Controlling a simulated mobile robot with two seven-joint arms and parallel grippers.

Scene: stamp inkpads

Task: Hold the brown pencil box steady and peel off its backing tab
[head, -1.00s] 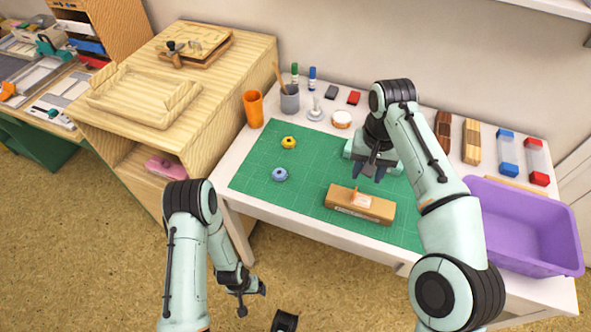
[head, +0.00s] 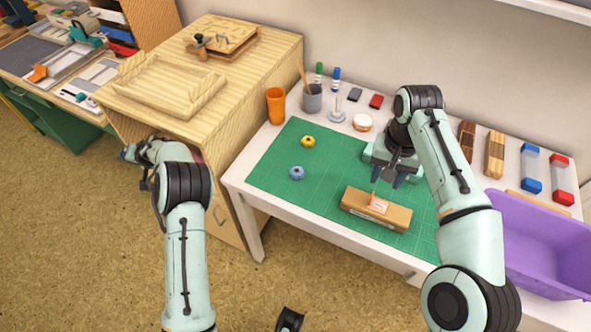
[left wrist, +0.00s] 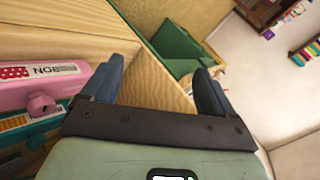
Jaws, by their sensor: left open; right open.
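The brown pencil box (head: 360,214) lies on the green cutting mat (head: 275,183), near its front edge. A pale label (head: 380,206) and a small orange tab (head: 373,198) show on its top. My right gripper (head: 387,178) is open and empty, just behind the box and apart from it. My left gripper (head: 130,153) is far from the box, beside the wooden cabinet at the left. In the left wrist view the left gripper (left wrist: 157,84) is open with nothing between its fingers.
The wooden cabinet (head: 228,205) stands left of the white table. Pink (left wrist: 35,85) and teal (left wrist: 25,130) boxes show near my left gripper. A yellow ring (head: 308,141) and blue ring (head: 297,173) lie on the mat. A purple bin (head: 540,245) stands at right.

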